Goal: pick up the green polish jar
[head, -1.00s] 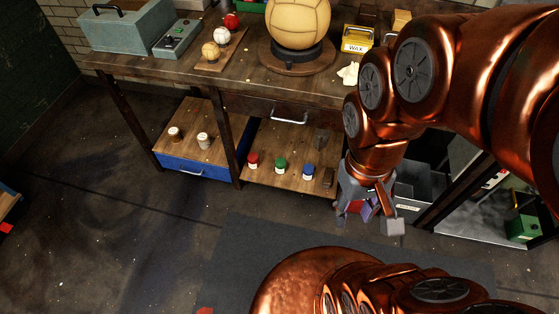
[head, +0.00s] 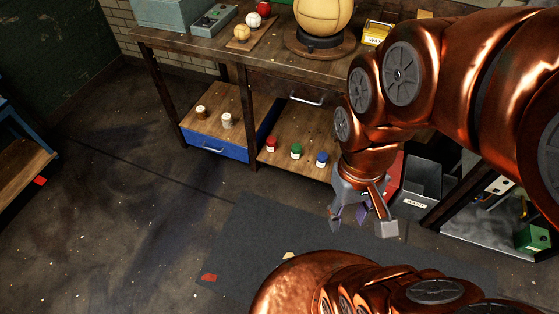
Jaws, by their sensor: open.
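The green polish jar (head: 296,151) stands upright on the low wooden shelf (head: 275,158) under the workbench. It has a white label or band low on its side. A red jar (head: 271,144) stands to its left and a blue jar (head: 321,158) to its right, each a little apart from it. My gripper (head: 360,222) hangs to the right of the jars and lower in the picture, over the floor in front of the shelf. Its fingers point down and are spread, with nothing held between them. My arm hides part of the shelf's right end.
The workbench (head: 210,52) overhangs the shelf, with a ball (head: 322,17) on a stand on top. A blue drawer unit (head: 215,150) holds two small jars at left. A grey bin (head: 420,182) is right of my gripper. A dark mat (head: 245,232) covers the front floor.

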